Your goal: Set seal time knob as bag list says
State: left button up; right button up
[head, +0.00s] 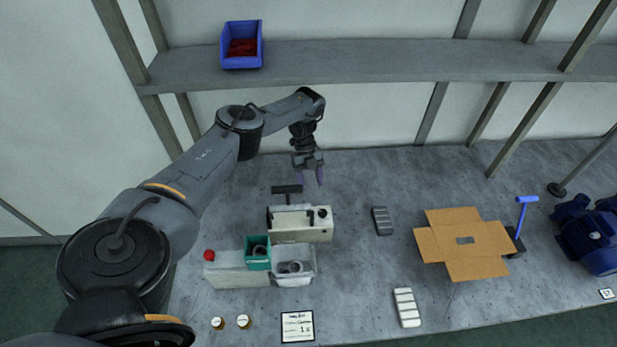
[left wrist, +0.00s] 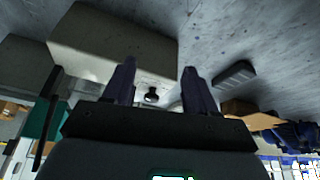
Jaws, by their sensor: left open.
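The sealer (head: 300,235) is a cream box with a dark bar, standing mid-left on the bench. A small dark knob (head: 323,213) sits at its right end. My left gripper (head: 311,177) is open and empty, above and behind the sealer. In the left wrist view the sealer body (left wrist: 105,40) fills the upper left, and the dark knob (left wrist: 151,95) appears between the fingers (left wrist: 158,80), apart from them. The bag list (head: 298,327) is a white card at the front edge; a "1" shows, its other text is too small to read. My right gripper is not in view.
A grey tray unit with a red button (head: 209,255) and a green bin (head: 257,252) stands in front of the sealer. An open cardboard box (head: 465,258) lies right. A dark grey block (head: 382,221) stands between. A shelf (head: 380,62) with a blue bin (head: 242,50) runs behind.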

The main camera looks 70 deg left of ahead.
pick_arm(q)
jog(key=shift+w+a+r+b, duration=0.1)
jog(key=shift+a+b, duration=0.55)
jog(key=shift+a, duration=0.25)
